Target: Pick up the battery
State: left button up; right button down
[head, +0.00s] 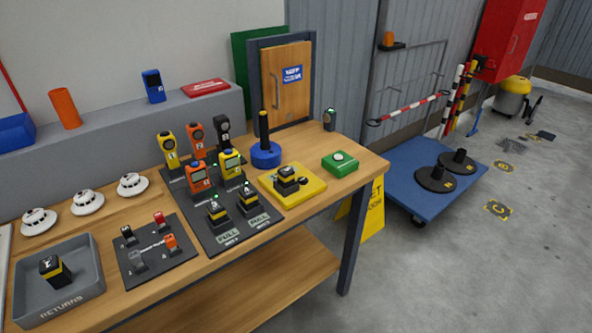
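Several black-and-yellow battery-like blocks stand on the wooden bench. One block (54,271) sits inside the grey returns tray (88,284) at the front left. Two more, a left one (218,215) and a right one (248,200), stand upright at the front of a dark mat, each behind a printed label. Another block (286,180) is seated in a yellow base (308,188) to their right. Which one is the battery meant, I cannot tell. Neither of my grippers is in view, and nothing is held in the picture.
Orange, yellow and black handheld devices (198,178) stand behind the mat's two blocks. A switch panel (152,252), white detectors (88,202), a blue-based post (266,156) and a green button box (340,164) share the bench. A blue trolley (402,187) stands right of it.

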aim_at(286, 175)
jog(key=i+l, duration=0.2)
jog(key=i+l+u, duration=0.15)
jog(key=l, duration=0.25)
jog(key=i+l, duration=0.25)
jog(key=i+l+u, duration=0.15)
jog(key=l, duration=0.25)
jog(key=i+l, duration=0.15)
jog(key=l, duration=0.2)
jog(key=i+j+u, duration=0.05)
